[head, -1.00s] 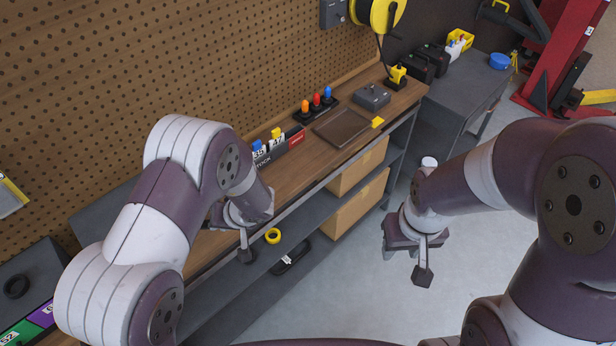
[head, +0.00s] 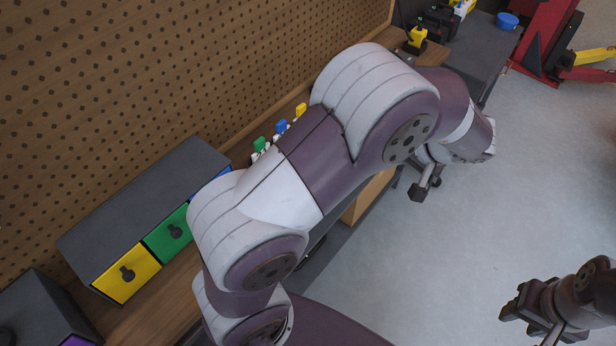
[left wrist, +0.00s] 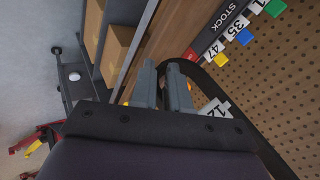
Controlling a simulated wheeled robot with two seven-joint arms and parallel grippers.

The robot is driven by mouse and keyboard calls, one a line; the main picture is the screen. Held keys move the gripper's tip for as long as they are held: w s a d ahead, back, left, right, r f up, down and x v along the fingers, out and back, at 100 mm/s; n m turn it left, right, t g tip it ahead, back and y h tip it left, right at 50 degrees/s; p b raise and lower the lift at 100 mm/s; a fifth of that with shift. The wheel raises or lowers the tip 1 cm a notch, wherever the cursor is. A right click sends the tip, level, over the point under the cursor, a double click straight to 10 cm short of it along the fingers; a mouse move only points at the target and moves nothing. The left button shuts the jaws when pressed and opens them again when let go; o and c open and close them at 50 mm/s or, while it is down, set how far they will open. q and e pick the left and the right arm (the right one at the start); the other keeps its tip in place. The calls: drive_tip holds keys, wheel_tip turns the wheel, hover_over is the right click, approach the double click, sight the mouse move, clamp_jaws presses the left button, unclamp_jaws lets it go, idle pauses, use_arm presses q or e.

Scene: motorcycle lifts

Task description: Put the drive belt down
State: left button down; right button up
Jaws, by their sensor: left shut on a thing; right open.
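The drive belt, a black loop (left wrist: 240,112), shows in the left wrist view, curving from the fingertips toward the lower right. A white tag marked 12 (left wrist: 213,110) shows inside its curve. My left gripper (left wrist: 162,75) is shut on the belt, with the wooden bench top beyond. In the head view my left arm reaches across the bench to the upper right, and the left gripper (head: 424,182) shows past the bench's front side; the belt cannot be made out there. My right gripper (head: 530,318) is open and empty over the floor at the lower right.
The wooden bench (left wrist: 172,38) carries a STOCK rail (left wrist: 226,22) with coloured numbered tags along the pegboard. A drawer unit (head: 150,215) with yellow and green fronts stands at left. Cardboard boxes (left wrist: 116,52) sit on the shelf below. Open floor lies right.

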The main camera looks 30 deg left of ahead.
wheel_tip(320, 180, up, 4)
drive_tip(key=w+d+p, duration=0.1)
drive_tip(key=p, duration=0.5)
use_arm(q)
drive_tip(key=s+y+b, duration=0.1)
drive_tip(key=s, duration=0.5)
drive_tip(key=s+a+b+x, duration=0.1)
drive_tip(key=s+b+x, duration=0.2)
drive_tip(key=x, duration=1.1)
drive_tip(key=shift+a+f, duration=0.25)
use_arm(e)
drive_tip(key=f, duration=0.3)
drive_tip(key=shift+s+a+f, duration=0.15)
drive_tip(key=shift+s+f, duration=0.1)
drive_tip(key=shift+f, duration=0.1)
use_arm(q)
drive_tip(key=shift+s+f, duration=0.1)
drive_tip(key=shift+s, duration=0.05)
use_arm(e)
drive_tip(key=shift+s+r, duration=0.1)
use_arm(q)
drive_tip(key=c, duration=1.1)
unclamp_jaws()
